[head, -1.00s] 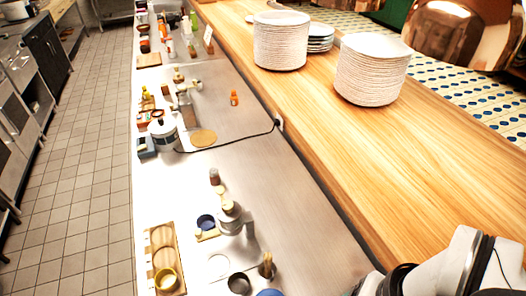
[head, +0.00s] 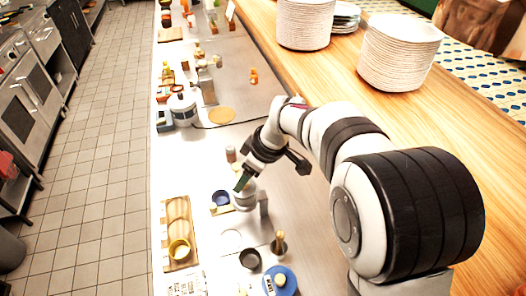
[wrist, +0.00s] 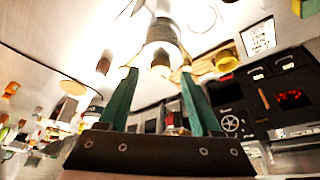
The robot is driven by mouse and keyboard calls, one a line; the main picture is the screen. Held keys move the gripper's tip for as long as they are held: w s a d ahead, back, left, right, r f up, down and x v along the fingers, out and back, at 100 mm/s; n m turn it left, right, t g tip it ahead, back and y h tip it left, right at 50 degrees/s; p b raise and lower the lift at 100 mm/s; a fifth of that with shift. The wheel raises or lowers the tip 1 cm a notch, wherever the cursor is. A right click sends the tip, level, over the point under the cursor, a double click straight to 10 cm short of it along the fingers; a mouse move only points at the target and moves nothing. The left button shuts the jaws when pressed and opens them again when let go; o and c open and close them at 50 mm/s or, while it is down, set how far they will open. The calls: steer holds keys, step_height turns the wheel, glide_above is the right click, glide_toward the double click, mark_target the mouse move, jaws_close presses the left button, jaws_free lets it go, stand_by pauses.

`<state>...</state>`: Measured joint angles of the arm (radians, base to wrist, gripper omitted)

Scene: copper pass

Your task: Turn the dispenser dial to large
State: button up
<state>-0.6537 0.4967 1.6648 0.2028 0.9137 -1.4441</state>
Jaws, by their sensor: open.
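A pale metal device (head: 247,200), which looks like the dispenser, stands on the steel counter in the middle of the head view. Its dial and size marks cannot be made out. My gripper (head: 241,186) is over its top, pointing down at it, and covers part of it. In the wrist view my gripper (wrist: 156,88) shows two green fingers spread apart, with nothing held between them. A shiny rounded metal part, probably the dispenser (wrist: 160,38), lies just beyond the fingertips. I cannot tell whether the fingers touch it.
A blue bowl (head: 221,198) is close left of the device. A wooden tray (head: 177,215) with a yellow cup (head: 179,249) is further left. A dark cup (head: 250,259) and a holder with a wooden-looking handle (head: 279,245) stand nearer. Plate stacks (head: 398,55) stand on the wooden ledge.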

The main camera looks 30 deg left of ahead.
steer(key=shift+x, duration=0.9)
jaws_close()
